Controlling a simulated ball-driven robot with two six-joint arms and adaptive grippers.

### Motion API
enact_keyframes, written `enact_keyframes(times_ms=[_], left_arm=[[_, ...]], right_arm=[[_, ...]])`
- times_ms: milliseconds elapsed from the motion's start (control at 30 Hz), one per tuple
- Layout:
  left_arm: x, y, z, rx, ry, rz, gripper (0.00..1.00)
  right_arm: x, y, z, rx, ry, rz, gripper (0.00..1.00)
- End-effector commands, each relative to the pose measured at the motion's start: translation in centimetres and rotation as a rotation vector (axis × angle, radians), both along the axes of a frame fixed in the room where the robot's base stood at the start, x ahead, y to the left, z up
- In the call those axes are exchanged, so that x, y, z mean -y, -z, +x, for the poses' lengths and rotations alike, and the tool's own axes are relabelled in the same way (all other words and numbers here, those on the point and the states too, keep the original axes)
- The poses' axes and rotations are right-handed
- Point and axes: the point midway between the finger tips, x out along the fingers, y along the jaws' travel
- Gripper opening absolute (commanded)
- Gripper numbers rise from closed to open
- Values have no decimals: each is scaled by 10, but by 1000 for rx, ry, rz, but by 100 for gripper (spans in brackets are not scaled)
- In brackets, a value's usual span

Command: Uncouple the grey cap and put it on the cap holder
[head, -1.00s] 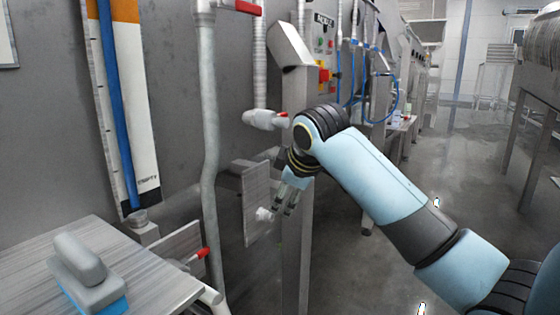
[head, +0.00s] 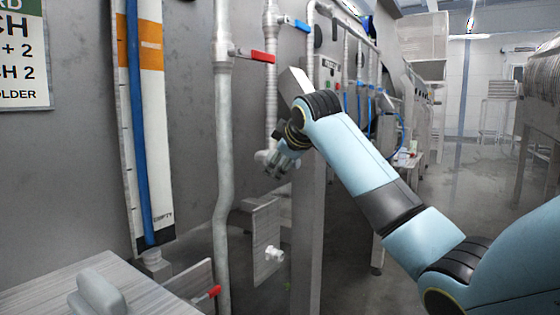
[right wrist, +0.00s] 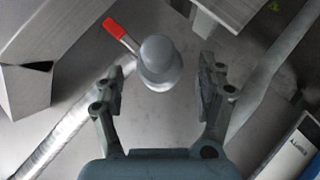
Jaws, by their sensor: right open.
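The grey cap (right wrist: 160,58) shows in the right wrist view as a rounded grey dome beside a red lever (right wrist: 113,27). It lies ahead of and between the spread fingers of my right gripper (right wrist: 163,80), with clear space on both sides. In the head view my right gripper (head: 276,171) is at the lower end of the pipe (head: 271,100), partly covering the fitting (head: 262,156) there. A metal plate with a pale peg (head: 273,254), which looks like the cap holder, stands lower down. My left gripper is out of view.
A steel post (head: 309,230) stands close to my right forearm. A thick pipe (head: 222,150) with a red-handled valve (head: 256,56) runs down the wall on the left. A steel table (head: 60,285) with a grey-handled brush (head: 98,292) is at the lower left.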

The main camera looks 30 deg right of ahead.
Motion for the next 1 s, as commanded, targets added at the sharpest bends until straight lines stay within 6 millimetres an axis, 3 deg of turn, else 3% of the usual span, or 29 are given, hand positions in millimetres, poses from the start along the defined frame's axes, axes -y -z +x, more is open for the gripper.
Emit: enact_keyframes(times_ms=[200, 467, 1000], left_arm=[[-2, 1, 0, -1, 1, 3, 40], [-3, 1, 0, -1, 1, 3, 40], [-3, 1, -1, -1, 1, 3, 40]], right_arm=[[4, 9, 14, 1, -1, 0, 73], [4, 9, 15, 1, -1, 0, 73], [4, 9, 15, -1, 0, 1, 6]])
